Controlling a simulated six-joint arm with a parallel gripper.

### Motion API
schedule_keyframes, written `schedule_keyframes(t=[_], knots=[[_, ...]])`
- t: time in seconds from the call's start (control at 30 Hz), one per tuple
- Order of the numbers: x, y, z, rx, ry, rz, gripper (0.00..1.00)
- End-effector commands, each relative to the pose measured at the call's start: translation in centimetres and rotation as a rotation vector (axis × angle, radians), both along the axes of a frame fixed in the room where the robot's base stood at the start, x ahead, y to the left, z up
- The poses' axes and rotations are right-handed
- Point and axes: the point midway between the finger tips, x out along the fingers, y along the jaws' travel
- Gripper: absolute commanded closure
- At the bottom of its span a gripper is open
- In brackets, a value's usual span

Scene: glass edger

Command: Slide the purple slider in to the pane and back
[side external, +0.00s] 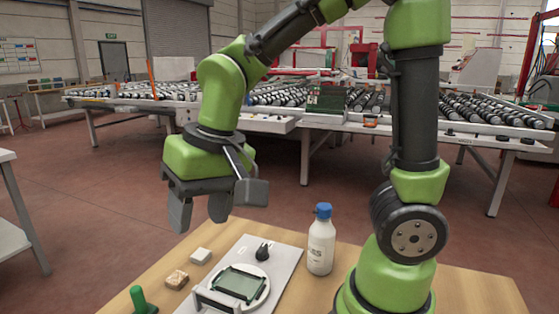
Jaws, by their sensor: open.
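My gripper (200,212) hangs open and empty above the back left of the wooden table. Its two grey fingers point down and are apart from everything on the table. A white board (288,258) lies on the table below and to the right of my gripper. On it a dark greenish glass pane (239,285) sits on a round white plate. A white bracket with dark ends (216,300) stands at the plate's front left. A black knob (263,251) is behind the plate. I see no purple slider; the board's front is cut off by the frame.
A white bottle with a blue cap (321,243) stands right of the board, near my arm's base. A white block (201,256), a brownish block (177,279) and a green handled object (140,299) are at the left. Roller tables (310,120) stand well behind.

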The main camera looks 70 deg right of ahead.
Motion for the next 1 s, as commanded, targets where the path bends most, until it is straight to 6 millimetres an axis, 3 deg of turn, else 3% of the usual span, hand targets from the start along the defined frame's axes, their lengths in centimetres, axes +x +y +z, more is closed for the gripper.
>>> schedule_keyframes(t=[0.2,0.5,0.8,1.0], knots=[[-2.1,-1.5,2.7,0.026,-0.096,-0.001,0.53],[-5.4,-2.9,5.2,0.044,-0.226,0.004,0.53],[-8.3,-3.7,6.3,0.044,-0.338,0.014,0.53],[-9.1,-3.9,6.4,0.041,-0.371,0.019,0.53]])
